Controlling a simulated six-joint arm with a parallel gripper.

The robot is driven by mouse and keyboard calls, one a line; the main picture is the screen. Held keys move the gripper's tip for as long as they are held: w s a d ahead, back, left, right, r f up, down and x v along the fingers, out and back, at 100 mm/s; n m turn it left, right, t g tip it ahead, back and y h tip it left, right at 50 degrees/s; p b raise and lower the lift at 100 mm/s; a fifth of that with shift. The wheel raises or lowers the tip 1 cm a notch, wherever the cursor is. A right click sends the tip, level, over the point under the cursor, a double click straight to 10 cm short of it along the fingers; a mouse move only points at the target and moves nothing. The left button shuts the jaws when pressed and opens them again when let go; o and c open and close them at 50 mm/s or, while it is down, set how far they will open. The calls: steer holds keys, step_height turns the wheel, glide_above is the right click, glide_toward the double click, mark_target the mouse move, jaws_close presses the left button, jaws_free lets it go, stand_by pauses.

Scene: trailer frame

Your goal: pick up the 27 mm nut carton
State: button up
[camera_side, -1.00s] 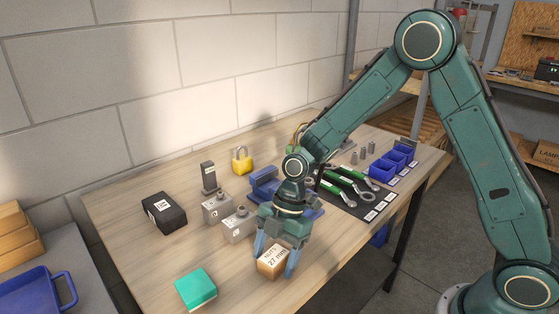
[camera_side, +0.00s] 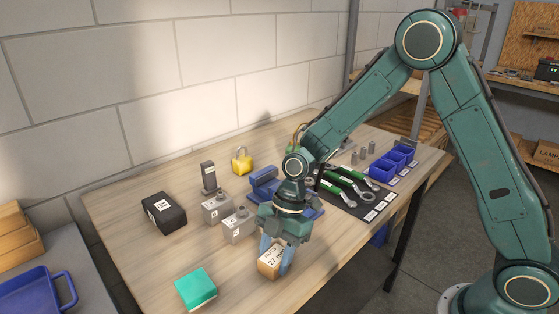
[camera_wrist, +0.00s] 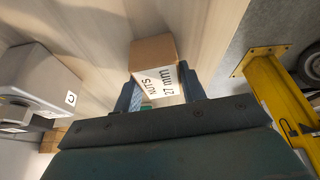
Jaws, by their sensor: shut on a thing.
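The 27 mm nut carton (camera_side: 270,262) is a small brown box with a white printed face, near the front edge of the wooden workbench (camera_side: 130,240). My gripper (camera_side: 277,256) points down over it, with its blue fingers on either side, shut on the carton. In the wrist view the carton (camera_wrist: 158,68) sits between the two fingers (camera_wrist: 163,95), with its "NUTS 27 mm" print showing. The carton appears to be at the bench top; I cannot tell if there is a gap beneath it.
A teal-topped box (camera_side: 195,288) lies left of the carton. Grey blocks (camera_side: 238,226), a black box (camera_side: 164,213), a yellow padlock (camera_side: 242,160) and a blue vise (camera_side: 264,185) stand behind. Wrenches (camera_side: 350,188) and blue bins (camera_side: 388,166) are to the right. Bench between is clear.

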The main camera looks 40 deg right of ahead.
mark_target(274, 255)
steer(key=shift+r, duration=0.15)
step_height(274, 255, up, 20)
stand_by(0.6)
steer(key=shift+f, duration=0.2)
